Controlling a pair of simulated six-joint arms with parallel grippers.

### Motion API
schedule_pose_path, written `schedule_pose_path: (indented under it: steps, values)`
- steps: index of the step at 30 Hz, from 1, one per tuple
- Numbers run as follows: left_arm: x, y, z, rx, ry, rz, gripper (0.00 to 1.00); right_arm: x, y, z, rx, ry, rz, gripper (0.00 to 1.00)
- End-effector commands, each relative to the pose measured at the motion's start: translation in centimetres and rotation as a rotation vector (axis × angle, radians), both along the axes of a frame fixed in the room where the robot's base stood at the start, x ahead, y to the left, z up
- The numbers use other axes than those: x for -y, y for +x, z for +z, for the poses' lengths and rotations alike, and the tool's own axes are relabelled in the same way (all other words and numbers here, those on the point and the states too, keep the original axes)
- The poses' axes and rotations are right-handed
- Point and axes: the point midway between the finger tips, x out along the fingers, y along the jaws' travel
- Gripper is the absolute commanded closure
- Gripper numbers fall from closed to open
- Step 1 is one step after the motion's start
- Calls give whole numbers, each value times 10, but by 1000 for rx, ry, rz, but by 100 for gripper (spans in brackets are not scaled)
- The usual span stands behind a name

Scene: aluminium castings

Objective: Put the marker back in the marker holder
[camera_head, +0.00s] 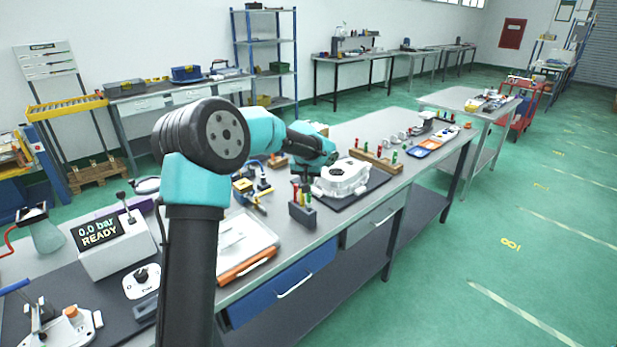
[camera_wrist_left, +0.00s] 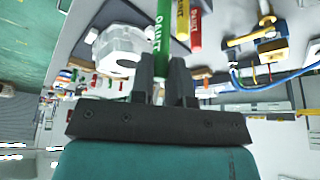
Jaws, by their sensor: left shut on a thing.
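The marker holder (camera_head: 302,214) is a small dark block near the front edge of the bench, with coloured markers upright in it. My left gripper (camera_head: 301,177) is just above it, partly hidden by my arm. In the left wrist view my left gripper (camera_wrist_left: 164,78) is shut on a green marker (camera_wrist_left: 161,38) with white lettering. A yellow marker (camera_wrist_left: 183,20) and a red marker (camera_wrist_left: 196,28) stand close beside it. I cannot tell whether the green marker's lower end is inside the holder. My right gripper is not in view.
A white-silver casting (camera_head: 342,178) sits on a dark mat right of the holder. Yellow clamp-like tools (camera_head: 247,190) lie behind. A wooden rack (camera_head: 376,159) stands farther right.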

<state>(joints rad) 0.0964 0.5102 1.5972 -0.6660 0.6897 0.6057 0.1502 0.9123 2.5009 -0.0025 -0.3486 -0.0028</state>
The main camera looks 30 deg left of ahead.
Motion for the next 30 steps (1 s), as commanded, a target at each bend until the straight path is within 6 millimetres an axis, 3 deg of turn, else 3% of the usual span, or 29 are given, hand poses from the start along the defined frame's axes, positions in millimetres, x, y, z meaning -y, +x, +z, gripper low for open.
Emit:
schedule_pose_path:
  steps: [30]
  values:
    - [0, 0, -20, -1, 0, 0, 100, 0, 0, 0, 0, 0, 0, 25]
